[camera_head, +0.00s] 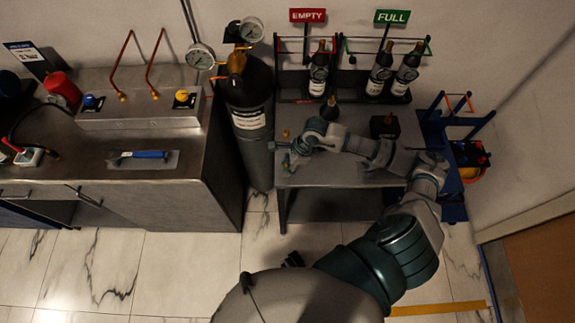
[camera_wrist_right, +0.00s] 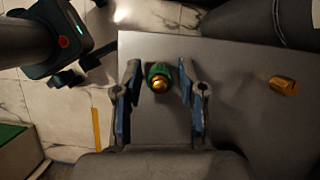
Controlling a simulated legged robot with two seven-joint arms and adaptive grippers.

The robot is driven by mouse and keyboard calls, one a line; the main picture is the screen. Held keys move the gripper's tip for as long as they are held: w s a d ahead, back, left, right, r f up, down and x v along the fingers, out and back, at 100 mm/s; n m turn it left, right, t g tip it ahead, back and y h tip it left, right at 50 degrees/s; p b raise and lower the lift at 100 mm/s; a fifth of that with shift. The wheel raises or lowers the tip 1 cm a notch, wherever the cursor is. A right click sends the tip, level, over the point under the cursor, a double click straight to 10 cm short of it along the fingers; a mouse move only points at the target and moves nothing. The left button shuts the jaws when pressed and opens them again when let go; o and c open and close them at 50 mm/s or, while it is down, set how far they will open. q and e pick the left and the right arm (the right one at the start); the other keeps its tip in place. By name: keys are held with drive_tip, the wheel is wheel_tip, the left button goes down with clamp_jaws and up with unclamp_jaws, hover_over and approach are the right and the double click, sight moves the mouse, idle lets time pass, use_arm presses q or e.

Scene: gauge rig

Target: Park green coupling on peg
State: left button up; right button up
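The green coupling (camera_wrist_right: 158,77), with a brass centre, shows in the right wrist view between the two blue-padded fingers of my right gripper (camera_wrist_right: 159,78). A narrow gap shows on each side of it, so the fingers look open around it without gripping. Dark fingers, apparently my left gripper (camera_head: 292,260), show low in the head view.
A gas cylinder (camera_head: 249,115) with gauges stands left of the table. Small bottles stand in racks behind it under EMPTY (camera_head: 307,15) and FULL (camera_head: 392,17) signs. A dark block (camera_head: 385,127) sits on the table. A workbench (camera_head: 110,170) fills the left.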

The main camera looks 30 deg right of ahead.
drive_tip(key=o, duration=0.6)
drive_tip(key=shift+c, duration=0.2)
drive_tip(key=v, duration=1.2)
drive_tip(key=shift+a+f, duration=0.1)
drive_tip(key=shift+f, duration=0.05)
